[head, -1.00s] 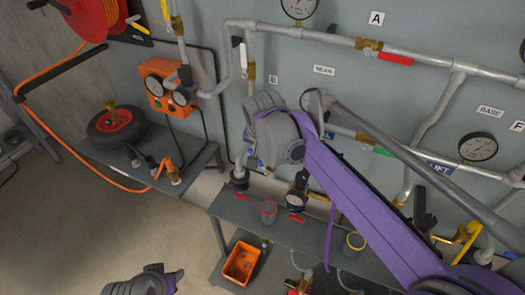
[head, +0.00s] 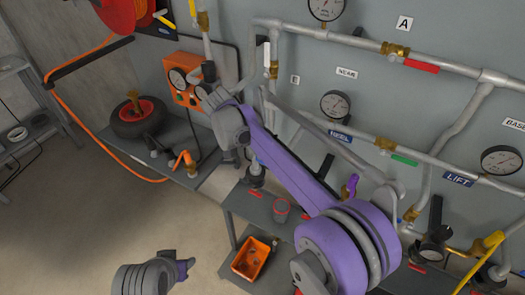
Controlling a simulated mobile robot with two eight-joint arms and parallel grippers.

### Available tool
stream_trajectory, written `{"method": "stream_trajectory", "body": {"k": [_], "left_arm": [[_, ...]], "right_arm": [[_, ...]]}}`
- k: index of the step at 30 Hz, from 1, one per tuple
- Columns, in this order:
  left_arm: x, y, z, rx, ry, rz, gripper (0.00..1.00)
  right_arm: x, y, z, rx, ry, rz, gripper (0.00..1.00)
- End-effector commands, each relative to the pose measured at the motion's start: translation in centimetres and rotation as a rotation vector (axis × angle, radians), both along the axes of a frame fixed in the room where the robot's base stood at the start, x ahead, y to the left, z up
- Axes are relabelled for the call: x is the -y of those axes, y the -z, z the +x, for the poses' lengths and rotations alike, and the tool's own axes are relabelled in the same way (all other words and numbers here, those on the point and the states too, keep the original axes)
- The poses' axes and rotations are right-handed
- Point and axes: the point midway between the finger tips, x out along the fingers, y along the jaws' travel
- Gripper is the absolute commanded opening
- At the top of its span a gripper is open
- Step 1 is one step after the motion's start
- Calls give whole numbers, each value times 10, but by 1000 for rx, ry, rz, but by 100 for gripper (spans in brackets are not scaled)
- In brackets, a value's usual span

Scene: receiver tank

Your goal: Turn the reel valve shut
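A yellow-handled valve (head: 192,9) sits on the pipe right of the reel. My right arm (head: 285,165) reaches from the lower right towards the orange gauge box; its gripper end (head: 212,98) is up by the box, fingers not clear. My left arm's end (head: 184,268) is low at the left, over the floor, its fingers unclear.
The orange gauge box (head: 182,78) is on the wall. A tyre (head: 140,118) lies on the left bench. The middle bench (head: 240,205) carries a cup (head: 281,208); an orange tray (head: 252,258) is below. Floor at the lower left is clear.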

Motion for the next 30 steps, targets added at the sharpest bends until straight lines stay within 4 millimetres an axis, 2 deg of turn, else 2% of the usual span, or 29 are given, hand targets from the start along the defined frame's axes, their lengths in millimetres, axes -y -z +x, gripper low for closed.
{"method": "stream_trajectory", "body": {"k": [15, 26, 30], "left_arm": [[0, 1, -1, -1, 0, 0, 50], [0, 1, 0, -1, 0, 0, 50], [0, -4, 2, 3, 0, 0, 50]], "right_arm": [[-5, 10, 3, 1, -1, 3, 0], [-5, 10, 3, 1, -1, 4, 0], [-2, 2, 4, 2, 0, 4, 0]]}}
